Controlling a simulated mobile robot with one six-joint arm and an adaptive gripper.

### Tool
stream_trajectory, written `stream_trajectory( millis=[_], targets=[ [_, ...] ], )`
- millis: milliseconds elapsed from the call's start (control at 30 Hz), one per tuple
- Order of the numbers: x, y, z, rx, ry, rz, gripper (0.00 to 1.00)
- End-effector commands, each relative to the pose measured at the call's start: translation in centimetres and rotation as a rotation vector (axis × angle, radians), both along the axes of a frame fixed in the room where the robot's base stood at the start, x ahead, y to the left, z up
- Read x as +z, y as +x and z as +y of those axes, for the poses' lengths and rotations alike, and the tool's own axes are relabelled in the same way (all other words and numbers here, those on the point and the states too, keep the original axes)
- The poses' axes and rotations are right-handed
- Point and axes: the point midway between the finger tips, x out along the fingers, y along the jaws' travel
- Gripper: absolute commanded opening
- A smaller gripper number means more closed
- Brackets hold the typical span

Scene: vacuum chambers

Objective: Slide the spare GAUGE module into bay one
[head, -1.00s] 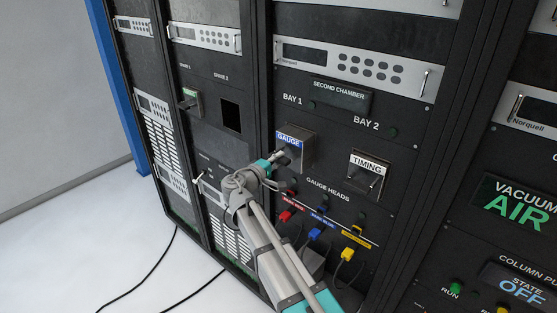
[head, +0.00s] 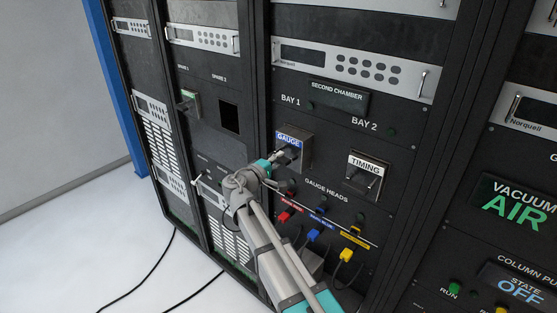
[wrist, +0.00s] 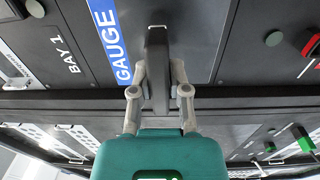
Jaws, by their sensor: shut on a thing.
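The GAUGE module (head: 305,149) is a grey box with a blue label, at bay one under the BAY 1 marking in the head view. Its body stands a little out from the panel. My gripper (head: 287,154) is shut on the module's dark handle. In the wrist view the two fingers of my gripper (wrist: 160,85) close on either side of the handle (wrist: 157,50), with the blue GAUGE label (wrist: 110,38) beside it. How deep the module sits in the bay is hard to tell.
The TIMING module (head: 364,175) sits in bay two to the right. Below are gauge heads with red (head: 284,216), blue (head: 313,235) and yellow (head: 346,254) plugs and cables. In the left rack, spare 1 holds a module (head: 189,102); spare 2 (head: 229,117) is an empty dark opening.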

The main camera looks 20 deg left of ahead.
Motion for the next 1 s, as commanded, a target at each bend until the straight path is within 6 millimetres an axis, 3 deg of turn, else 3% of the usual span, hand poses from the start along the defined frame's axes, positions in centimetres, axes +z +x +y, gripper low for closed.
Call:
stream_trajectory(
  millis=[1000],
  targets=[
    [0.06, 0.76, -0.3, 0.0, -0.002, -0.001, 0.0]
  ],
)
